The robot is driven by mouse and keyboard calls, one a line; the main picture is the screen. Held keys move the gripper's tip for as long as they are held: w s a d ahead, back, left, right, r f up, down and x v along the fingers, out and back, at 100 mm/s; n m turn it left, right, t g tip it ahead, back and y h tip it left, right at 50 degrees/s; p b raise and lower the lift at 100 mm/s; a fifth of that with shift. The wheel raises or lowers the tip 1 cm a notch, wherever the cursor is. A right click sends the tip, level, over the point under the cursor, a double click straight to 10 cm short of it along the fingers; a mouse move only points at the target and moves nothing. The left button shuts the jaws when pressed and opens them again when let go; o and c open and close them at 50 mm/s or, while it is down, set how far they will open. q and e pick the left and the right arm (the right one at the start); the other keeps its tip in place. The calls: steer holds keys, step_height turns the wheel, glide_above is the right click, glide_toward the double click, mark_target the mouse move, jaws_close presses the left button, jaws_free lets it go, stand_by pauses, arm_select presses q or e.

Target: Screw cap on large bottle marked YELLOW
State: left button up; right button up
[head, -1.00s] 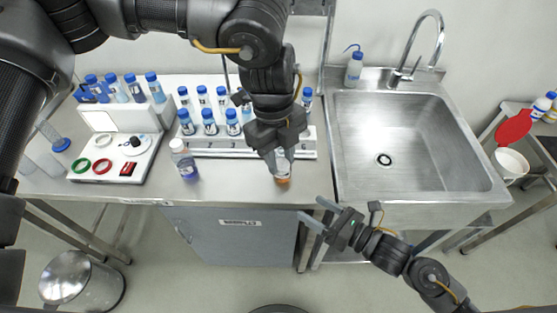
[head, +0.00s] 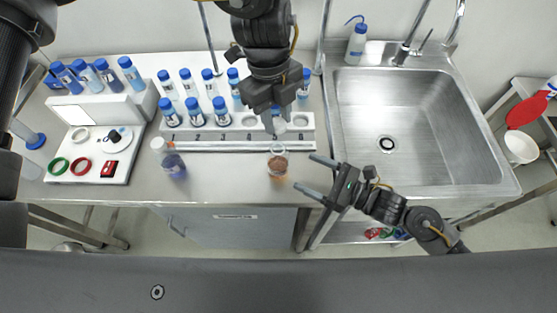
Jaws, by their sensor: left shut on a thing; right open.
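A clear bottle (head: 278,164) with orange-brown contents stands upright near the front edge of the bench, its top apparently uncovered. My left gripper (head: 276,123) is above and behind it, shut on a small pale thing that looks like a white cap (head: 279,127). The gripper partly hides it. My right gripper (head: 312,176) is open and empty, just right of the orange-brown bottle, its fingers pointing left towards it. A second bottle (head: 174,162) with dark purple-blue contents and a white top stands farther left. I cannot read a YELLOW marking on either bottle.
A white rack (head: 190,146) with several blue-capped vials stands behind the bottles. A white station (head: 88,165) with coloured rings is at the left. A steel sink (head: 415,125) lies right, with a wash bottle (head: 356,42) behind. The bench between the two bottles is clear.

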mark_target(271, 155)
arm_select(q)
steer(key=shift+w+f, duration=0.1)
steer(key=shift+w, duration=0.1)
arm_select(e)
steer(key=x, duration=1.1)
steer(key=shift+w, duration=0.2)
arm_select(q)
steer(key=shift+s, duration=0.1)
arm_select(e)
steer(key=shift+w+a, duration=0.15)
steer(key=shift+a, duration=0.2)
steer(key=shift+c, duration=0.3)
steer(key=c, duration=1.4)
arm_select(q)
steer(key=shift+a+f, duration=0.1)
steer(key=shift+f, duration=2.4)
steer(key=shift+f, duration=0.1)
steer(key=shift+f, duration=0.8)
steer(key=shift+f, duration=0.5)
